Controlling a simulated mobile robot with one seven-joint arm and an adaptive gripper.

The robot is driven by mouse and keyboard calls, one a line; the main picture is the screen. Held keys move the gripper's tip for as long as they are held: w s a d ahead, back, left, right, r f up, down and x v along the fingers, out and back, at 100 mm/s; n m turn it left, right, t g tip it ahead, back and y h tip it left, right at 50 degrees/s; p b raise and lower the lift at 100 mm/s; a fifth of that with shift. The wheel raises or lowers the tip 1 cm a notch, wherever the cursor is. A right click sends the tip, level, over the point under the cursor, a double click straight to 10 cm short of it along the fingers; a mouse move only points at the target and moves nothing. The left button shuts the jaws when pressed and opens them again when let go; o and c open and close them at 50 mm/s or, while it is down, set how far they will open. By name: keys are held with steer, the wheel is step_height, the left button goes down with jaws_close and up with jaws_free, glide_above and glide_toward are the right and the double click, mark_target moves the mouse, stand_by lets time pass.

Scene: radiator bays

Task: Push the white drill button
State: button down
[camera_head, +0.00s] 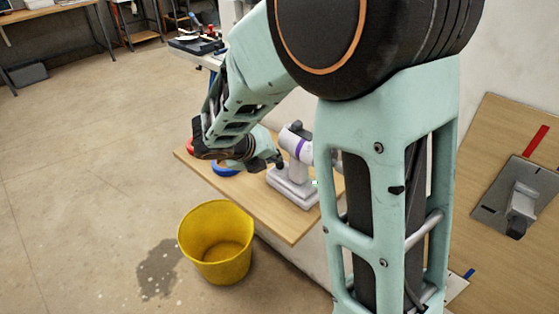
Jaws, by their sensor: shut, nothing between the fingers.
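A pale grey-white drill (296,151) with a purple band stands on its broad base (291,190) on a wooden shelf (268,217). My gripper (279,163) is shut and empty, at the left side of the drill. Its dark tip is close to the drill's upright body; I cannot tell whether they touch. I cannot make out the white button. My arm hides part of the drill's right side.
A red item (190,147) and a blue item (222,169) lie on the shelf behind my gripper, partly hidden. A yellow bucket (216,245) stands on the floor beside a dark wet patch (160,270). At right, a board (501,120) carries a metal fitting (521,204).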

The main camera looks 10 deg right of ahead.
mark_target(275, 170)
step_height(275, 170, up, 6)
steer(key=p, duration=0.6)
stand_by(0.5)
